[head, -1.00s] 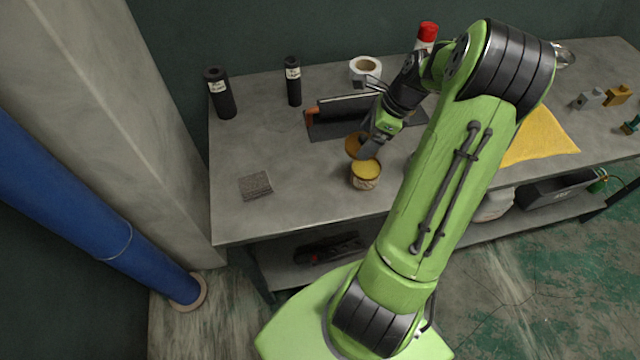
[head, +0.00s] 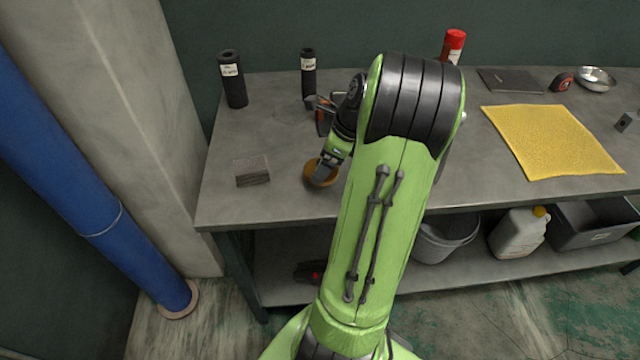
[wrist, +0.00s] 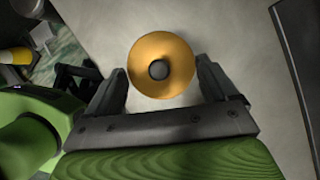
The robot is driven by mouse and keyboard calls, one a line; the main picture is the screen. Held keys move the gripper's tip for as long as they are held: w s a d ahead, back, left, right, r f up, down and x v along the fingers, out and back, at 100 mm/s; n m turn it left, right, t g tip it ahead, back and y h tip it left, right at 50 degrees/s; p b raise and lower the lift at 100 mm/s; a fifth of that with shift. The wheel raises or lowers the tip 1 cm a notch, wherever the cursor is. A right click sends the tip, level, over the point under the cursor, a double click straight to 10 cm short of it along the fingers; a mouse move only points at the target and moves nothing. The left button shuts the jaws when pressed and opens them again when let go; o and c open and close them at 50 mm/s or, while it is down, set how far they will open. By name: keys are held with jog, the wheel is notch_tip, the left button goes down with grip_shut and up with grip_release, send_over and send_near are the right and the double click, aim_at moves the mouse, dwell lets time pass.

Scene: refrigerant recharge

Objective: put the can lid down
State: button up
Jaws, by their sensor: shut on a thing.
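The can lid (wrist: 143,72) is a round, orange-gold disc with a dark round knob at its middle. In the wrist view it lies between the two fingers of my gripper (wrist: 160,80), which is shut on it. In the head view the lid (head: 318,176) shows at my gripper (head: 326,168), over the front left part of the table. I cannot tell whether the lid touches the tabletop. The can is hidden in the head view, likely behind my arm.
A grey block (head: 252,172) lies left of the lid on the workbench (head: 225,205). Two black cylinders (head: 233,80) (head: 308,74) stand at the back left. A yellow cloth (head: 550,140) lies on the right. A red-capped bottle (head: 453,46) stands at the back. Bare tabletop lies around the grey block.

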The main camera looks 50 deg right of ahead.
aim_at(326, 185)
notch_tip(326, 185, down, 5)
jog(key=shift+f+b, duration=0.1)
jog(key=shift+b, duration=0.9)
jog(key=shift+r, duration=0.2)
